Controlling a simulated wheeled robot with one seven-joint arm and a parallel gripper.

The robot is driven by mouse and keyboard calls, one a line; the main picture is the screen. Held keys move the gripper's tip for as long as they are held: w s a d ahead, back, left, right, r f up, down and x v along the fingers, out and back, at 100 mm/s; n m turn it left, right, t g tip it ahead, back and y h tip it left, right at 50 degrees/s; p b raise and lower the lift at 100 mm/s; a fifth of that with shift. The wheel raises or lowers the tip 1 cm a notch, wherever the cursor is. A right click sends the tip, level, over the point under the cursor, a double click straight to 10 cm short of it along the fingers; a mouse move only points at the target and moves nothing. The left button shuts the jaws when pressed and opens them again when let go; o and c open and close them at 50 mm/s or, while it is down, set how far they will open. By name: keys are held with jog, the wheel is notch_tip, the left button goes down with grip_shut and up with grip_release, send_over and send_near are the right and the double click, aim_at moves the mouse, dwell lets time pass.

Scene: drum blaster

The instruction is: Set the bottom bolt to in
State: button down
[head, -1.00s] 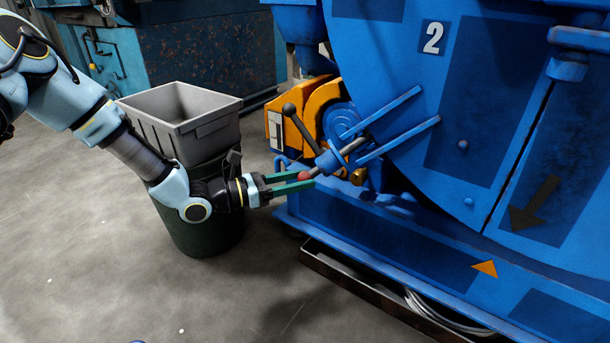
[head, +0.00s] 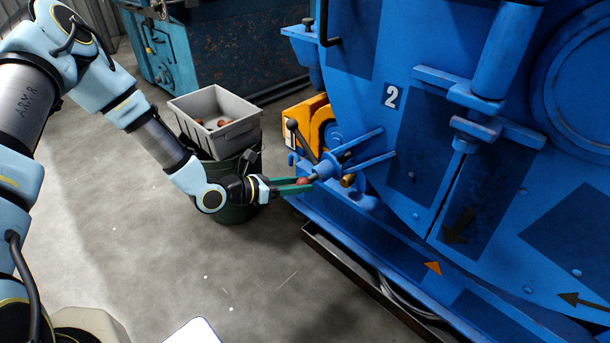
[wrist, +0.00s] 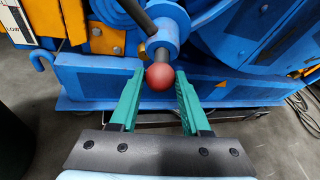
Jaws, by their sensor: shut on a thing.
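The bottom bolt is a grey rod with a red ball knob (head: 302,181). It runs through a blue sleeve (head: 327,166) low on the blue drum machine, by two blue bars (head: 366,158) on the drum. In the wrist view the red knob (wrist: 160,77) sits at the fingertips, with the dark rod (wrist: 138,16) rising behind it into the blue collar (wrist: 168,38). My gripper (head: 307,183), with green fingers, is shut on the knob. The rod's far end is hard to make out.
A grey bin (head: 222,128) with some brownish things in it stands on a dark green barrel (head: 225,208) behind my forearm. A black lever (head: 298,137) rises close by the sleeve. A dark tray (head: 345,268) lies under the machine's edge. The floor in front is clear.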

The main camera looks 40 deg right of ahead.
jog(key=s+r+p, duration=0.3)
jog(key=shift+s+a+r+p, duration=0.1)
jog(key=shift+s+r+p, duration=0.5)
jog(key=shift+s+p, duration=0.25)
jog(key=c, duration=0.7)
grip_release()
jog(key=shift+s, duration=0.1)
jog(key=o, duration=0.3)
jog(key=shift+w+f, duration=0.1)
jog(key=shift+w, duration=0.1)
jog(key=shift+w, duration=0.15)
jog(key=shift+a, duration=0.15)
jog(key=p+v, duration=0.1)
jog(key=v, duration=0.9)
jog(key=shift+w+a, duration=0.15)
